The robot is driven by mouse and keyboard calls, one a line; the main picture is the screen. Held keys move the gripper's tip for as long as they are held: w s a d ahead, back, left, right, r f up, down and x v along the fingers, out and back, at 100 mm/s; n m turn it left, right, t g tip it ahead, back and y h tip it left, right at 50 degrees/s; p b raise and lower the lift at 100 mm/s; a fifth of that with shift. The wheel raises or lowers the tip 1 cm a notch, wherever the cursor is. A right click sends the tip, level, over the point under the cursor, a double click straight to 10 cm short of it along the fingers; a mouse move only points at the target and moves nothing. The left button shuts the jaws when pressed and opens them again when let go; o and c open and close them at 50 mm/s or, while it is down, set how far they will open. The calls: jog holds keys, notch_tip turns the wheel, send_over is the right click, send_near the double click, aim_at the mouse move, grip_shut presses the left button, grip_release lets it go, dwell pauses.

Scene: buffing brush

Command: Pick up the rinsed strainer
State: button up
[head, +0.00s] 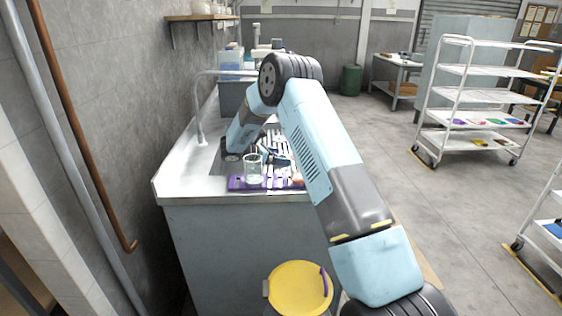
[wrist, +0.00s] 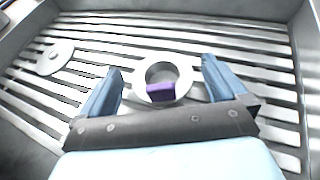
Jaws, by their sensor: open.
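In the wrist view, a pale metal ring with a round opening (wrist: 183,72) lies on the slatted metal floor of a sink or basin; it appears to be the strainer. A small purple piece (wrist: 160,90) shows at its near side. My gripper (wrist: 162,66) is open, with one blue finger to the left of the ring and one to the right, apart from it. Nothing is held between the fingers. In the head view my arm reaches over the counter, and I cannot make out the strainer there.
A flat metal disc (wrist: 55,57) lies on the slats to the left. Basin walls surround the slats. A tap (head: 199,105) rises at the left. A yellow-lidded bin (head: 297,287) stands in front.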

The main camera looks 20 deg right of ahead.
jog(key=shift+d+f, duration=0.1)
jog(key=shift+d, duration=0.15)
jog(key=c, duration=1.1)
